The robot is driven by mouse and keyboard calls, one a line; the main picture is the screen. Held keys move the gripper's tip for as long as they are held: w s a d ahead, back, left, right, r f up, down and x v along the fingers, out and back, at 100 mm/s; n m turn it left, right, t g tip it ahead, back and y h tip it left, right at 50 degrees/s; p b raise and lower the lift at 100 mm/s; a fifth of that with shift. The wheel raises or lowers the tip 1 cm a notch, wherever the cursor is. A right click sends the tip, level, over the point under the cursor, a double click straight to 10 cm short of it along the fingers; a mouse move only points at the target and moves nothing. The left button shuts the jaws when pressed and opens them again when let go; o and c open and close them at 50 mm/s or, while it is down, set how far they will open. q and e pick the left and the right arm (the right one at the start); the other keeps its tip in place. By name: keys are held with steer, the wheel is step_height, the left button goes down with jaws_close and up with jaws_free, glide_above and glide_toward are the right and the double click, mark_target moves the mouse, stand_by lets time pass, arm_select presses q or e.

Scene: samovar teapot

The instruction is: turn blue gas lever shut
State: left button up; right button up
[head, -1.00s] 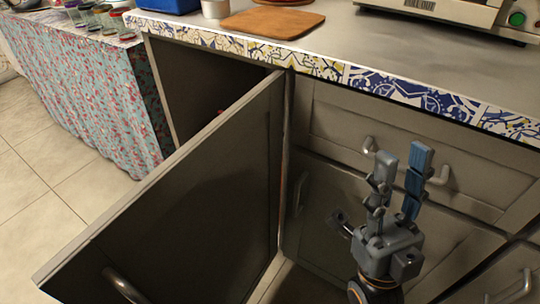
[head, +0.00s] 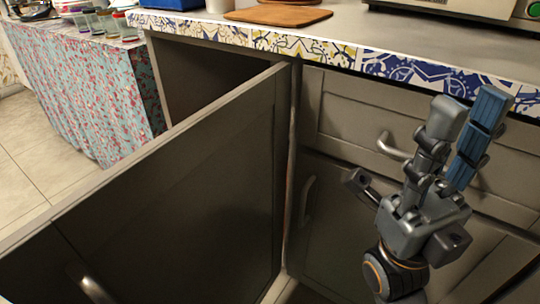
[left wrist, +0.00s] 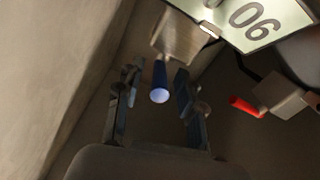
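In the left wrist view the blue gas lever (left wrist: 160,82) points toward the camera from a pale block (left wrist: 182,38). My left gripper (left wrist: 157,95) is open, with one finger on each side of the lever and a visible gap on both sides. A red lever (left wrist: 245,106) on another block lies to the right, outside the fingers. In the head view the levers and my left gripper are hidden. My right gripper (head: 467,108) is open and empty, fingers up, in front of the drawers.
An open cabinet door (head: 170,190) stands across the head view's left and middle. The tiled counter edge (head: 330,52) runs above the drawers, with a wooden board (head: 278,16) on top. A cloth-covered table (head: 85,85) stands at left. A numbered plate (left wrist: 255,18) lies close above the levers.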

arm_select(q)
steer(key=shift+w+d, duration=0.1)
steer(key=shift+w, duration=0.1)
jaws_close()
stand_by(0.3)
